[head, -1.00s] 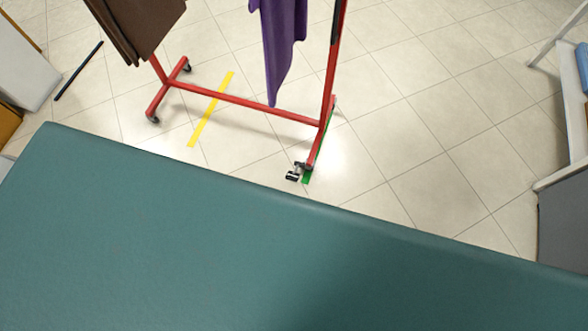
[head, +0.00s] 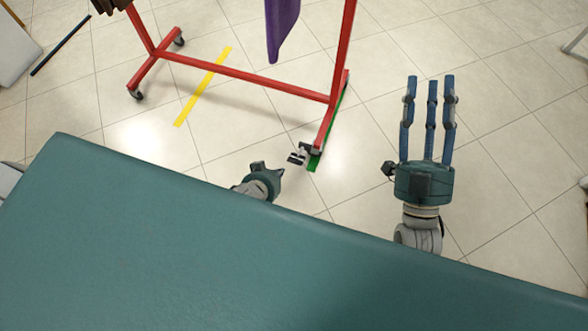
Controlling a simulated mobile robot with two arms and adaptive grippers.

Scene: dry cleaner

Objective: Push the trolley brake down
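The trolley is a red wheeled garment rack (head: 245,77) standing on the tiled floor in the upper half of the head view. Its brake looks to be the small black pedal with a pale mark (head: 296,157) by the caster at the near end of its right foot. My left gripper (head: 277,172) is a little left of and below this pedal in the picture, apart from it. Its fingers are mostly hidden, so its opening is unclear. My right gripper (head: 431,84) is right of the trolley, with its three blue fingers straight and spread, empty.
A purple garment (head: 281,28) and a brown one (head: 110,5) hang from the rack. A green floor strip (head: 315,162) lies by its right foot and a yellow strip (head: 203,87) crosses under its lower bar.

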